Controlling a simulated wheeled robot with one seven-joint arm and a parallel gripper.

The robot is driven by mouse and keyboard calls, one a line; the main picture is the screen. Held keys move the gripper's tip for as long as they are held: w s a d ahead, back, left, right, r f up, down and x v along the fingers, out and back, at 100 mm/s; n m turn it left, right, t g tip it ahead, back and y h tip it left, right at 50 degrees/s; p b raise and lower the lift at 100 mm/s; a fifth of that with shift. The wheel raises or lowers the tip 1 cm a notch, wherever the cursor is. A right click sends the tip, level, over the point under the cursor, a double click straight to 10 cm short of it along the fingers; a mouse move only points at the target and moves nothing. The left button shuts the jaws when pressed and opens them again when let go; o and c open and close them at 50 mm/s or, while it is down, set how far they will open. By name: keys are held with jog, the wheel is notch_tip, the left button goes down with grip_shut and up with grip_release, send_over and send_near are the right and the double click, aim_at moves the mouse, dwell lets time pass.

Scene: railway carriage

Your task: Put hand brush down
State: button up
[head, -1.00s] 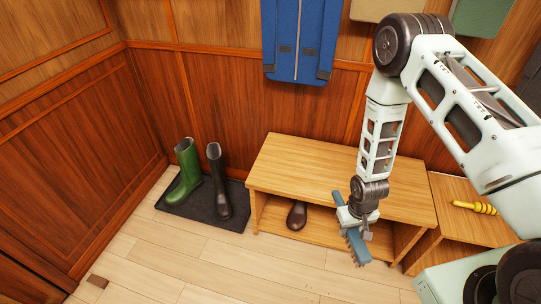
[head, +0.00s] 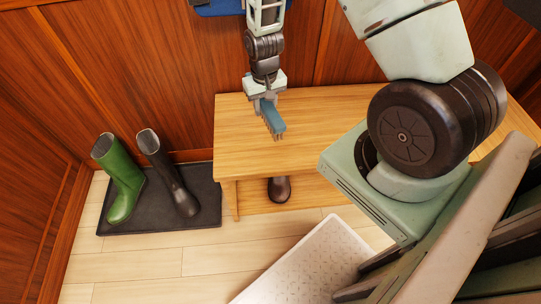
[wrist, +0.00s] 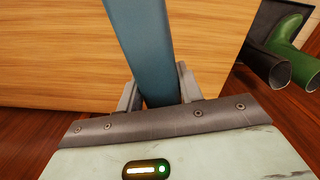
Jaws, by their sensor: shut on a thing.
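The hand brush (head: 271,116) is blue-grey with bristles at its lower end. My gripper (head: 264,98) is shut on it and holds it over the wooden bench (head: 240,149), near the bench's back left part. In the wrist view the brush (wrist: 143,45) runs as a blue bar between the two fingers of my gripper (wrist: 160,88), with the bench top (wrist: 60,60) behind it. Whether the bristles touch the bench top I cannot tell.
A dark shoe (head: 279,189) sits on the shelf under the bench. A green boot (head: 122,178) and a dark boot (head: 168,172) stand on a black mat (head: 205,200) to the left. The visible bench top around the brush is clear. A wooden wall (head: 160,60) stands behind.

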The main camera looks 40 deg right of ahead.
jog(key=d+f+m+b, duration=0.1)
jog(key=m+b, duration=0.1)
jog(key=b, duration=0.4)
jog(key=shift+w+d+b, duration=0.1)
jog(key=shift+d+b, duration=0.1)
jog(key=shift+b, duration=0.2)
jog(key=b, duration=0.1)
jog(key=r+m+b, duration=0.1)
jog(key=b, duration=0.1)
jog(key=shift+s+d+b, duration=0.2)
jog(key=shift+s+b, duration=0.1)
jog(key=shift+s, duration=0.1)
notch_tip(320, 180, down, 10)
jog(key=b, duration=0.4)
jog(key=shift+r, duration=0.15)
jog(key=o, duration=0.9)
